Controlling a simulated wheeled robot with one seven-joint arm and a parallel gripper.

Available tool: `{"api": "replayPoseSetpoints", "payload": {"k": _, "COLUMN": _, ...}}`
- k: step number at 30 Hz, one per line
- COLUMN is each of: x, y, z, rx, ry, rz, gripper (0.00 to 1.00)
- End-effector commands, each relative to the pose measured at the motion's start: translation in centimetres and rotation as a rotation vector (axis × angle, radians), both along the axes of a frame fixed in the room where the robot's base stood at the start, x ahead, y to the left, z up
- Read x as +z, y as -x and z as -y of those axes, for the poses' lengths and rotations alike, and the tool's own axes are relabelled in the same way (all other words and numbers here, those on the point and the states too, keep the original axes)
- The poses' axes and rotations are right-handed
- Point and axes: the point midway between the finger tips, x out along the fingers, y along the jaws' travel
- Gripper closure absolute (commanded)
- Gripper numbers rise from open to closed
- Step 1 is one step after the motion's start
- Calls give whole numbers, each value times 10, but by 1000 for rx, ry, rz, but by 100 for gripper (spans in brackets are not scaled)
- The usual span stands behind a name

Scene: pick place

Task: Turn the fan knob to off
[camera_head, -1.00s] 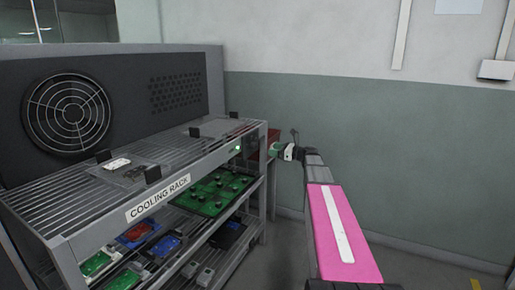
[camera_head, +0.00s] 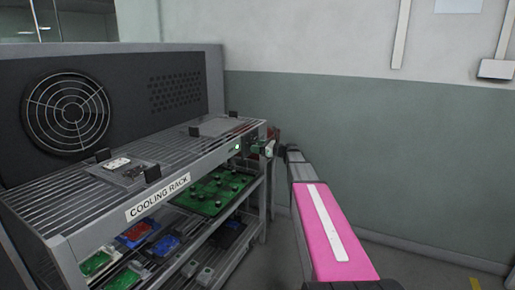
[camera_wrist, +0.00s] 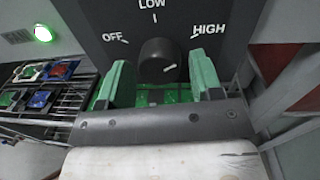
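The fan knob (camera_wrist: 156,57) is a dark round dial on a dark panel in the wrist view, with OFF at its left, LOW above and HIGH at its right. A short pale mark shows on its lower right side. My gripper (camera_wrist: 160,80) is open, with one green finger on each side of the knob and a visible gap to each. In the head view my gripper (camera_head: 267,146) is at the right end of the cooling rack (camera_head: 160,198); the knob is not visible there.
A green light (camera_wrist: 43,33) glows left of the panel; it also shows in the head view (camera_head: 237,147). The rack's shelves hold green circuit boards (camera_head: 215,191) and other parts. A large fan grille (camera_head: 67,112) stands behind. A wall (camera_head: 380,150) is behind my arm.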

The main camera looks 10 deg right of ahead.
Motion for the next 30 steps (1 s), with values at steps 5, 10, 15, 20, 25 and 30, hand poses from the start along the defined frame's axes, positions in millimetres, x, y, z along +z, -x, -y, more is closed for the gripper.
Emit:
{"api": "replayPoseSetpoints", "payload": {"k": 5, "x": 0, "y": 0, "z": 0, "rx": 0, "ry": 0, "rz": 0, "gripper": 81}}
{"api": "replayPoseSetpoints", "payload": {"k": 10, "x": 0, "y": 0, "z": 0, "rx": 1, "ry": 4, "rz": 5, "gripper": 81}}
{"api": "replayPoseSetpoints", "payload": {"k": 15, "x": 0, "y": 0, "z": 0, "rx": 1, "ry": 27, "rz": 37, "gripper": 81}}
{"api": "replayPoseSetpoints", "payload": {"k": 20, "x": 0, "y": 0, "z": 0, "rx": 1, "ry": 78, "rz": 107, "gripper": 81}}
{"api": "replayPoseSetpoints", "payload": {"k": 25, "x": 0, "y": 1, "z": 0, "rx": 1, "ry": 159, "rz": 219, "gripper": 81}}
{"api": "replayPoseSetpoints", "payload": {"k": 30, "x": 0, "y": 1, "z": 0, "rx": 1, "ry": 255, "rz": 349, "gripper": 81}}
